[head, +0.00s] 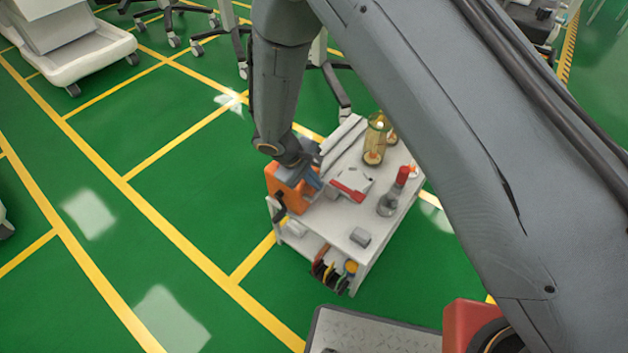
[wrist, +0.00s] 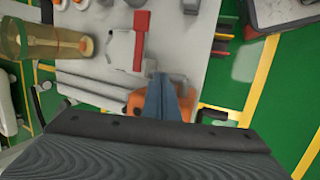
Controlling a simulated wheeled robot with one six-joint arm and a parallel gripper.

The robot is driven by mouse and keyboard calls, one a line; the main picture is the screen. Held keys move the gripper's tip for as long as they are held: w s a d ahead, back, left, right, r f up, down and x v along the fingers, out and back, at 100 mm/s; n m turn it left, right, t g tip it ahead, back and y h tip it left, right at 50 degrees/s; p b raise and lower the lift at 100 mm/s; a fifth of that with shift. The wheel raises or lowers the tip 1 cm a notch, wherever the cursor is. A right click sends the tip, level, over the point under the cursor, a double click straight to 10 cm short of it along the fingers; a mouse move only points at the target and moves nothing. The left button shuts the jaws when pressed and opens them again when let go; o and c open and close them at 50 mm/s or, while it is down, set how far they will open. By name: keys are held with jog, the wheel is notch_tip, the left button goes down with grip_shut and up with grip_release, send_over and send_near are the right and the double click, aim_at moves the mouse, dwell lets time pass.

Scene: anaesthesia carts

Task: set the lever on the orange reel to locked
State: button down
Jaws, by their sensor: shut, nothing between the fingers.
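The orange reel (head: 291,188) stands at the left end of the white cart's top in the head view. A dark crank-like part (head: 279,207) hangs on its near left side; I cannot tell whether it is the lever. My gripper (head: 312,180) is right over the reel, and its blue-grey fingers are closed with nothing between them. In the wrist view the shut fingers (wrist: 164,98) cover the middle of the orange reel (wrist: 139,102). Dark bent parts stick out on both sides there. The lever's setting cannot be made out.
The white cart top (head: 335,220) also carries a red-and-white device (head: 350,184), an amber glass cylinder (head: 375,140), a red-capped item (head: 402,176) and a small grey block (head: 360,237). A lower shelf holds coloured items (head: 330,270). Green floor left of the cart is clear.

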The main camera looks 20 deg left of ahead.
jog(key=shift+w+d+f+b, duration=0.2)
jog(key=shift+w+f+b, duration=0.15)
jog(key=shift+w+b, duration=0.1)
jog(key=shift+w+d+f+b, duration=0.15)
jog(key=shift+w+f+b, duration=0.2)
jog(key=shift+w, duration=0.1)
jog(key=shift+r, duration=0.1)
notch_tip(320, 180, up, 14)
jog(key=w+a+p, duration=0.1)
jog(key=a+p, duration=0.1)
jog(key=p, duration=0.1)
jog(key=s+d+r+m+g+y+p, duration=0.1)
jog(key=s+d+r+m+p, duration=0.15)
jog(key=d+r, duration=0.7)
jog(key=s+d+r+m+g+p, duration=0.2)
jog(key=d+r+m, duration=0.3)
jog(key=d, duration=0.7)
jog(key=s+d+r+m+y+p, duration=0.2)
jog(key=s+d+r+m, duration=0.3)
jog(key=s+d+r, duration=0.4)
jog(key=s+d+p, duration=0.1)
jog(key=s+d, duration=0.2)
jog(key=s, duration=0.2)
jog(key=shift+d+r+y, duration=0.15)
jog(key=shift+d+y, duration=0.25)
